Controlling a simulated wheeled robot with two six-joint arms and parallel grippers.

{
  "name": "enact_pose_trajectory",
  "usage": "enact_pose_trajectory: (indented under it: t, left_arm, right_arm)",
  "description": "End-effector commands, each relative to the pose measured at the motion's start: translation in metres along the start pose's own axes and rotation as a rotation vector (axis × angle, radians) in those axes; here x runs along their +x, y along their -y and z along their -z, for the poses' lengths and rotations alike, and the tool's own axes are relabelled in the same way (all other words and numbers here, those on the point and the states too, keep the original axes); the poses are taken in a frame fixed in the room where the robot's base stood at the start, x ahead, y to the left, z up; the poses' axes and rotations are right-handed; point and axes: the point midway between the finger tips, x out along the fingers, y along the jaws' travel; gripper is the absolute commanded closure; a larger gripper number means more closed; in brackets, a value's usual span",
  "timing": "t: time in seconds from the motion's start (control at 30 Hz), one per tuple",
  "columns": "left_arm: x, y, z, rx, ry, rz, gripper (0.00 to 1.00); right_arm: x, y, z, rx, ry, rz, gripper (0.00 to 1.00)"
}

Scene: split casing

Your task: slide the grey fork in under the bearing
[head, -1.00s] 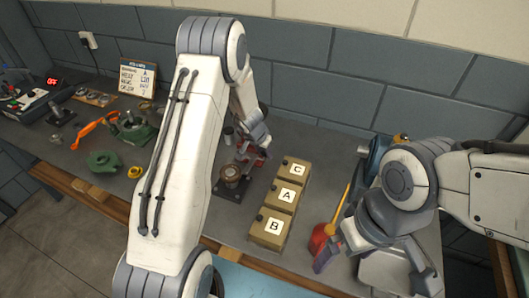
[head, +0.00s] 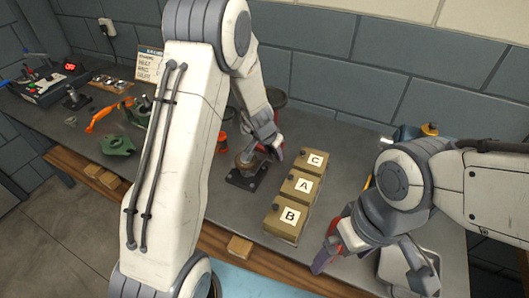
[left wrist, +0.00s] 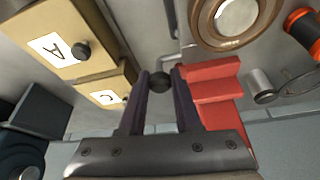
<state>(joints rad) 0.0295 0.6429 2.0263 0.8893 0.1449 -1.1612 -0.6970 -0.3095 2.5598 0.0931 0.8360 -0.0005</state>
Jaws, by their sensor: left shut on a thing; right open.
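The bearing (head: 247,160) is a brownish ring with a pale centre, seated on a dark square base on the bench. In the left wrist view the bearing (left wrist: 237,18) is at the top right. My left gripper (head: 273,146) is just right of and behind it. In the left wrist view my left gripper (left wrist: 160,84) is shut on a small dark round knob, which seems to belong to the grey fork. A thin grey bar (left wrist: 171,22) beyond the fingertips may be part of that fork; its prongs cannot be made out. My right gripper (head: 374,268) is open at the front right.
Tan boxes marked C, A and B (head: 290,213) stand in a row right of the bearing. A red stepped block (left wrist: 212,88) lies close beside my left fingers. An orange and black spool (left wrist: 304,30) is beyond it. A pale tray (head: 398,262) is at the right.

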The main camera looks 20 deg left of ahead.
Motion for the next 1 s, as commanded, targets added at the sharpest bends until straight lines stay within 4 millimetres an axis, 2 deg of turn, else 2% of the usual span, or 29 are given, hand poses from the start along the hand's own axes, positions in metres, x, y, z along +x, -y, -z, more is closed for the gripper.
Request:
enact_pose_trajectory:
  t: [0.3,0.33,0.37,0.73,0.87,1.0]
  left_arm:
    - [-0.001,-0.003,-0.004,0.001,0.008,-0.004,1.0]
    - [-0.001,-0.003,-0.004,0.001,0.008,-0.004,0.61]
    - [-0.001,-0.003,-0.004,0.001,0.008,-0.004,0.55]
    - [-0.006,-0.004,-0.001,0.004,0.004,-0.003,0.55]
    - [-0.026,-0.003,0.0,0.004,0.002,-0.002,0.55]
    - [-0.056,-0.002,0.0,0.002,0.003,-0.002,0.55]
  right_arm:
    - [0.0,0.0,0.0,0.0,0.0,0.0,0.0]
    - [0.0,0.0,0.0,0.0,0.0,0.0,0.0]
    - [0.0,0.0,0.0,0.0,0.0,0.0,0.0]
    - [-0.002,0.0,0.0,0.0,0.0,0.0,0.0]
    - [-0.01,0.001,0.0,0.0,0.0,0.0,0.0]
    - [-0.02,0.001,0.001,0.001,0.0,0.0,0.0]
